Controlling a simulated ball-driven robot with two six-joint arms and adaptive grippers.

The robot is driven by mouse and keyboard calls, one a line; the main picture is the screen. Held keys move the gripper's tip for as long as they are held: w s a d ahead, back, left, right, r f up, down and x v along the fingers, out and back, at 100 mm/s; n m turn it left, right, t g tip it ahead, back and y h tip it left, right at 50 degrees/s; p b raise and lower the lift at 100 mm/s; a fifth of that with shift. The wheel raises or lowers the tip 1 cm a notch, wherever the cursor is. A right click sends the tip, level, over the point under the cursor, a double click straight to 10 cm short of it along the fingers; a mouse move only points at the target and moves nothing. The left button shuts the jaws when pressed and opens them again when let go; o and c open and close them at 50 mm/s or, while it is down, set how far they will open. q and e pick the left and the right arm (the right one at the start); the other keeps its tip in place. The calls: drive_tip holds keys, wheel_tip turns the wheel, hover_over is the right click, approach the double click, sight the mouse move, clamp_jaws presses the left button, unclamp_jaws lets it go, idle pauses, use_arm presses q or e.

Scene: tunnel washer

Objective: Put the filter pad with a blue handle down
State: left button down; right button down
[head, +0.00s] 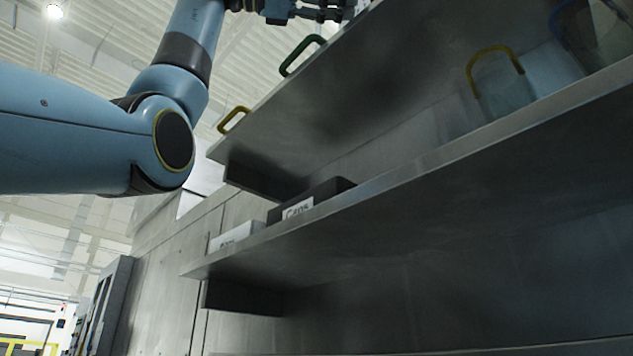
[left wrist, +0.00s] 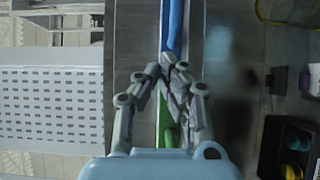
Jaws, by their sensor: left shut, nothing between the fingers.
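In the left wrist view a long blue bar (left wrist: 172,28), seen from above and probably a pad's handle, runs up from my left fingertips. My left gripper (left wrist: 172,72) is shut and empty at the near end of this bar; I cannot tell whether they touch. A green handle (left wrist: 165,125) lies below and between the fingers. In the head view my left gripper (head: 300,10) is at the top edge, above the upper shelf, partly cut off. Another blue handle (head: 562,14) shows at the top right, on a pad partly out of frame. My right gripper is not in view.
The upper shelf (head: 330,110) holds a green handle (head: 300,55) and a yellow handle (head: 233,120) near its edge. The lower shelf (head: 420,175) holds a yellow-handled pad (head: 497,90), a black "Caps" bin (head: 335,188) and a white bin (head: 235,238). A black bin (left wrist: 268,145) holds coloured items.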

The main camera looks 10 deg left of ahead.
use_arm(q)
drive_tip(key=shift+w+d, duration=0.3)
drive_tip(key=shift+d, duration=0.35)
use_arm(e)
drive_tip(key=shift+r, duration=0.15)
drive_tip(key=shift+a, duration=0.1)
use_arm(q)
drive_tip(key=shift+s+d, duration=0.5)
drive_tip(key=shift+d, duration=0.4)
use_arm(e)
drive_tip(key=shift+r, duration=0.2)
